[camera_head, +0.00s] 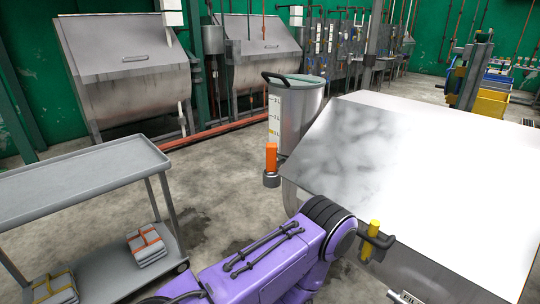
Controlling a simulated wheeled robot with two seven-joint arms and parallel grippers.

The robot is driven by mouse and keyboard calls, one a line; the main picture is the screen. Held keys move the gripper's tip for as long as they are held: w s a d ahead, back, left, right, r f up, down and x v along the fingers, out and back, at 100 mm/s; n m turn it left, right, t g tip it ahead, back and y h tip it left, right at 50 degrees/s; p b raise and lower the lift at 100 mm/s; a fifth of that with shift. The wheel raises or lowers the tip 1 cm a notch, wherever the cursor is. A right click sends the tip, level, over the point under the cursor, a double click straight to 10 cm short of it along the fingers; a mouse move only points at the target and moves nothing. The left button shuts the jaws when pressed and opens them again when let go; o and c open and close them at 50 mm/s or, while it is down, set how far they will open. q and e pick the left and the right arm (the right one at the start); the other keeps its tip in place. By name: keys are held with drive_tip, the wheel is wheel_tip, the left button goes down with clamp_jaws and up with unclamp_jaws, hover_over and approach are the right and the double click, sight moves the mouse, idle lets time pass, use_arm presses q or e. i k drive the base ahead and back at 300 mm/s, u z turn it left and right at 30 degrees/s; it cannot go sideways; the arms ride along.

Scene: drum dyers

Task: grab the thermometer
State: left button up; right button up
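I cannot pick out a thermometer for certain in the head view. My purple arm comes in from the bottom, left of centre, and ends in a dark joint by the front of a large metal drum machine (350,145). No gripper fingers show on it. A yellow upright piece (375,229) with a dark bracket sits at the machine's front edge, just right of my arm. Neither gripper can be seen.
A grey two-tier cart (75,185) stands at left, with folded cloth bundles (146,245) on its lower shelf. A metal tank (300,110) with a white scale strip stands behind the machine. Closed dyeing drums (125,70) line the back wall. Concrete floor is clear between cart and machine.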

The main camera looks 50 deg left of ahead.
sight(271, 147)
drive_tip(key=u, duration=1.7)
